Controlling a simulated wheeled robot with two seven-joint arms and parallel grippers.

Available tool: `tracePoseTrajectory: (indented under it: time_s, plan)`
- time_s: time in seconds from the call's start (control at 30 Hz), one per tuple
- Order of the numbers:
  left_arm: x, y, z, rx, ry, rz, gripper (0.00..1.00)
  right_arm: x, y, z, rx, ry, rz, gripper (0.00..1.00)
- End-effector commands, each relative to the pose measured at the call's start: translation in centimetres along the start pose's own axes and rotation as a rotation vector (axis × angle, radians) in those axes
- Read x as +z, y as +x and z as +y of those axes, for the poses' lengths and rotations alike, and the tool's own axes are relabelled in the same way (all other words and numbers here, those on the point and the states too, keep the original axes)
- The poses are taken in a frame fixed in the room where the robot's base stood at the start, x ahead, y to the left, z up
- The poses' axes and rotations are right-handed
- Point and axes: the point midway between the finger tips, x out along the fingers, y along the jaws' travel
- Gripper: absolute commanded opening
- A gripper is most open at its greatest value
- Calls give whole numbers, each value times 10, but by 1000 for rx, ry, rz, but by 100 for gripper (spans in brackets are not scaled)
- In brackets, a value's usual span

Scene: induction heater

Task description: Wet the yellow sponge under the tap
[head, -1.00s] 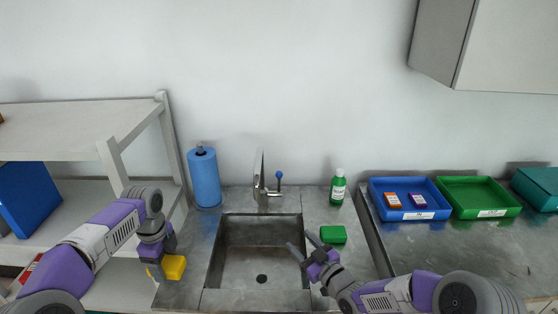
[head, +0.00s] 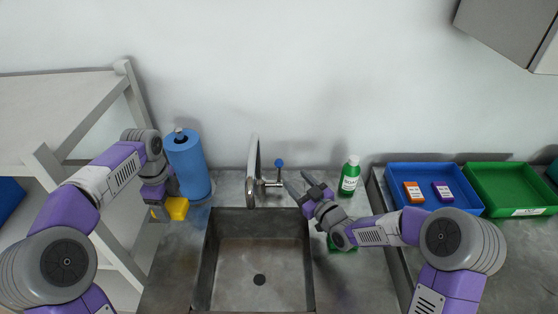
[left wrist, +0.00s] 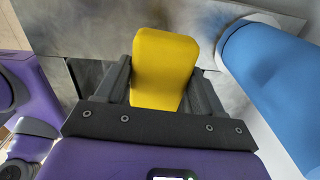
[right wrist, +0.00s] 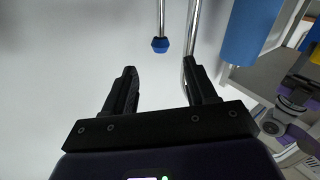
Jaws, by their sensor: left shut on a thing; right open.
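The yellow sponge (head: 177,208) is held in my left gripper (head: 163,206), left of the sink and in front of the blue paper roll. In the left wrist view the sponge (left wrist: 164,68) sits between both fingers of the left gripper (left wrist: 160,88). The chrome tap (head: 253,172) stands behind the sink (head: 260,254), with a blue-knobbed lever (head: 279,165) on its right. My right gripper (head: 303,190) is open and empty, just right of the lever. In the right wrist view the blue knob (right wrist: 160,45) is ahead of the open fingers, not between them. No water is visible.
A blue paper roll (head: 188,164) stands left of the tap. A green bottle (head: 350,177) stands behind my right arm. A green sponge (head: 343,245) is partly hidden under that arm. Blue (head: 421,167) and green (head: 510,176) trays lie at right. The sink basin is empty.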

Motion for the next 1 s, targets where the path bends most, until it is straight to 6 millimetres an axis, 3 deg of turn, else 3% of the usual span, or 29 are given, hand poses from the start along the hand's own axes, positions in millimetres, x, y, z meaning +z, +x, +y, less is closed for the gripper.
tracePoseTrajectory:
  time_s: [0.3, 0.5, 0.7, 1.0]
  plan:
    - [0, 1, 0, 0, 0, 0, 43, -1, 62, -2, -2, 1, 3, 57]
    - [0, 1, 0, 0, 0, 0, 43, -1, 90, -1, -2, -1, 2, 57]
    - [0, 1, 0, 0, 0, 0, 43, -1, 103, -1, -1, 0, 2, 57]
    - [0, 1, 0, 0, 0, 0, 43, -1, 105, -1, -1, 0, 1, 57]
